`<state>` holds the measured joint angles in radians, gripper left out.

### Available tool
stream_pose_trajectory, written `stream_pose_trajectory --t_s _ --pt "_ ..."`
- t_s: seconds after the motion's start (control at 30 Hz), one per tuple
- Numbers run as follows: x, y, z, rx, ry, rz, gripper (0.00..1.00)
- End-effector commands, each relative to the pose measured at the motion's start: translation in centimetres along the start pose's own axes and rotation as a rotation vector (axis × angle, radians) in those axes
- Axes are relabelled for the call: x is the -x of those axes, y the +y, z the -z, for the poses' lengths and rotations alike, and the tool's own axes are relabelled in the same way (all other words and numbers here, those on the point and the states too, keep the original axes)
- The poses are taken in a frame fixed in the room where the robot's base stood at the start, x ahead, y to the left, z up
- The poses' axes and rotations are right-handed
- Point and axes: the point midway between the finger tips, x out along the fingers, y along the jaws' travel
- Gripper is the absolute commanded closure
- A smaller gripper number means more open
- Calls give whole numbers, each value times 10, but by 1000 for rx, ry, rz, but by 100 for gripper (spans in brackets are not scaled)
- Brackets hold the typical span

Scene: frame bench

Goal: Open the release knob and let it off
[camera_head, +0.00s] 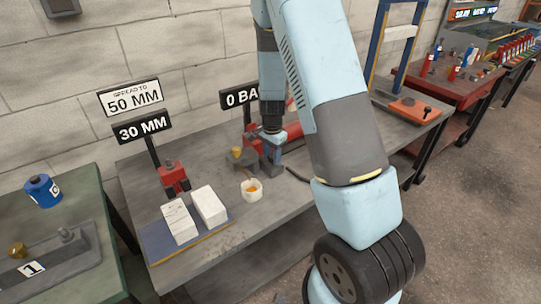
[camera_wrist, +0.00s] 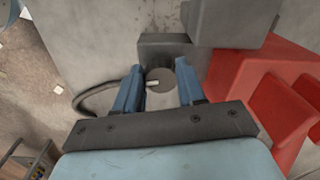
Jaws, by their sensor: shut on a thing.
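The round grey release knob (camera_wrist: 163,76) sits between the two blue fingers of my gripper (camera_wrist: 160,92) in the wrist view. A short pale pointer crosses its near face. My gripper is shut on it, one finger on each side. A dark grey block (camera_wrist: 165,46) lies just beyond the knob. In the head view my gripper (camera_head: 271,154) points down at the bench, beside the red pump body (camera_head: 293,135). The knob itself is not clearly visible there. A sign (camera_head: 238,95) reading "0 BA" is partly hidden by my arm.
A red spreader (camera_head: 172,176) stands under a "30 MM" sign (camera_head: 142,126), with a "SPREAD TO 50 MM" sign (camera_head: 131,97) above. A white cup (camera_head: 251,190) is close to my gripper. A dark hose (camera_wrist: 92,97) curves left of the fingers.

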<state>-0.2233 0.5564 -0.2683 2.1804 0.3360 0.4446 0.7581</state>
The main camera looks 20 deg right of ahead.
Motion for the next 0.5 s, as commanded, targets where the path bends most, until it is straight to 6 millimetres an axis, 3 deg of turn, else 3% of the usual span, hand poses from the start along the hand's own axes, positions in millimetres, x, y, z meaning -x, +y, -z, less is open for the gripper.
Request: stream_pose_trajectory --t_s 0.5 --pt "0 3 6 476 6 0 91"
